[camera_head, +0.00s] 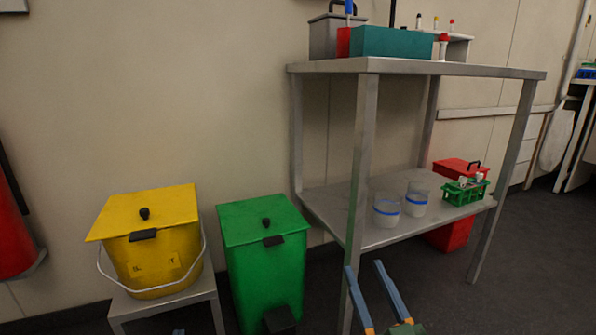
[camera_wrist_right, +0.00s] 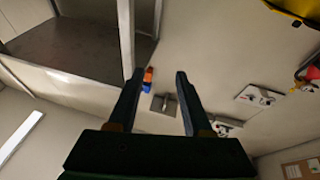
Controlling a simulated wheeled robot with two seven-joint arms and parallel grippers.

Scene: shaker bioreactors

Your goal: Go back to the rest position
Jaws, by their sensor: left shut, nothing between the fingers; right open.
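My right gripper (camera_head: 364,266) is at the bottom of the head view, in front of the metal shelf's near leg. Its two blue-grey fingers are spread, with nothing between them. The right wrist view also shows these fingers (camera_wrist_right: 157,75) apart and empty. Only a small tip of my left gripper (camera_head: 178,331) shows at the bottom edge, below the yellow bin; the tip looks closed, and the rest is out of the picture.
A metal shelf (camera_head: 450,69) holds a teal box (camera_head: 390,42) on top, and two clear cups (camera_head: 386,211) and a green rack (camera_head: 465,192) below. A yellow bin (camera_head: 155,262) on a small stand and a green pedal bin (camera_head: 262,285) stand left. Dark floor shows at right.

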